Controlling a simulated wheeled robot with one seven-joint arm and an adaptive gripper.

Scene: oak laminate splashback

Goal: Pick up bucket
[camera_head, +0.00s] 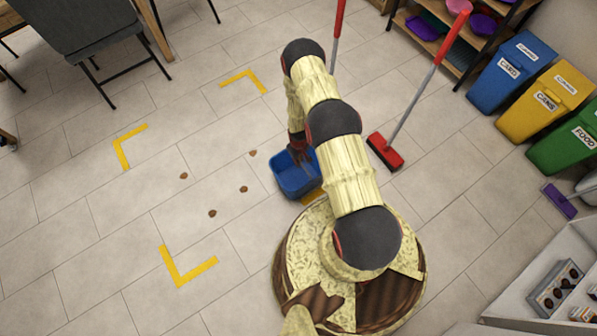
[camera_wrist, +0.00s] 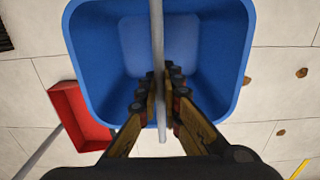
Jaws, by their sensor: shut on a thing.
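A blue bucket (camera_head: 294,178) is beside my base in the head view, partly hidden by my arm. In the wrist view the bucket (camera_wrist: 225,50) fills the upper middle, seen from above, and looks empty. Its thin grey handle (camera_wrist: 157,40) runs across the opening and passes between my fingers. My gripper (camera_wrist: 161,90) is shut on this handle, with the fingers over the bucket's near side. I cannot tell whether the bucket touches the floor.
Brown bits (camera_head: 212,213) lie among yellow floor marks (camera_head: 185,270). Blue (camera_head: 508,75), yellow (camera_head: 545,105) and green (camera_head: 570,145) bins stand at right.

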